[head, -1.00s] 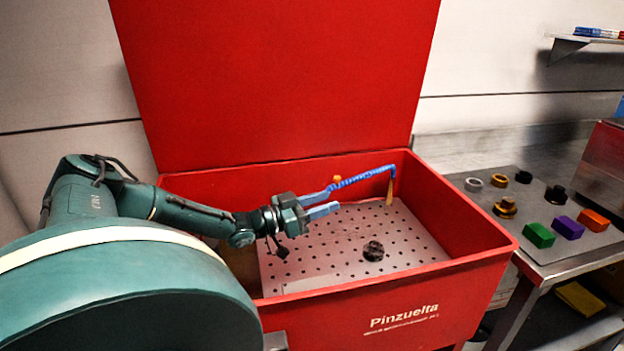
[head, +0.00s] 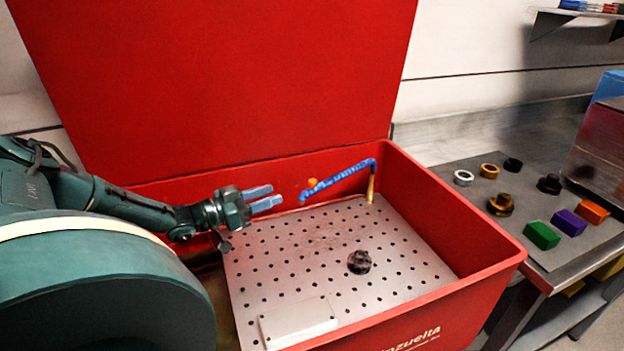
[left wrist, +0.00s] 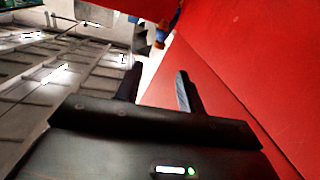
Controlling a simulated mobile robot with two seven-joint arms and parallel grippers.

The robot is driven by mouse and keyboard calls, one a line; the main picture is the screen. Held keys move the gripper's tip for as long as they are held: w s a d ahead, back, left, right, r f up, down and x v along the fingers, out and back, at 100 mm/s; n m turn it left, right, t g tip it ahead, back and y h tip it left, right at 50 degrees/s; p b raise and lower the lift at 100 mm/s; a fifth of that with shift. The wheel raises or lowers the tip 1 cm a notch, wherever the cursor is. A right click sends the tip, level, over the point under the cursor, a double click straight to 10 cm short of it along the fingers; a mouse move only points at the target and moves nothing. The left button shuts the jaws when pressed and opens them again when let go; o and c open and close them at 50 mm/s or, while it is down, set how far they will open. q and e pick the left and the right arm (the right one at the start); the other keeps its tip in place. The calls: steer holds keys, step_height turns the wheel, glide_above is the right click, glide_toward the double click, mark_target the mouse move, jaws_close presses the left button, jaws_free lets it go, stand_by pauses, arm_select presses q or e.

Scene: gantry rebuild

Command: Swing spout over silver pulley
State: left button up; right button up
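The spout (head: 338,178) is a blue segmented hose along the back of the red basin. Its tan nozzle (head: 371,188) hangs down at the right end, near the back right corner. A dark, grimy round part, perhaps the pulley (head: 359,262), lies on the perforated tray, in front of the nozzle and not under it. It does not look silver. My left gripper (head: 276,196) is open and empty, left of the hose with a small gap in the head view. Its two spread fingers also show in the left wrist view (left wrist: 158,84). My right gripper is not in view.
The red basin (head: 478,272) has a raised lid (head: 230,80) behind it. A pale flat block (head: 298,322) lies on the tray front. On the right bench, a silver ring (head: 463,178), several other rings and coloured blocks (head: 542,235) stand on a grey mat.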

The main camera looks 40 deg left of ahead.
mark_target(313, 180)
arm_select(q)
steer(key=b+x, duration=0.4)
steer(key=x, duration=0.6)
steer(key=shift+w+d+r, duration=0.1)
steer(key=shift+w+d, duration=0.05)
steer(key=shift+w, duration=0.15)
steer(key=shift+x, duration=0.75)
steer(key=shift+w, duration=0.1)
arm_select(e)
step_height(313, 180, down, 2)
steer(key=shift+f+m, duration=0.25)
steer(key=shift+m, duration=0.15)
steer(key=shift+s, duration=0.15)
arm_select(q)
steer(key=shift+c, duration=0.5)
steer(key=c, duration=0.6)
jaws_close()
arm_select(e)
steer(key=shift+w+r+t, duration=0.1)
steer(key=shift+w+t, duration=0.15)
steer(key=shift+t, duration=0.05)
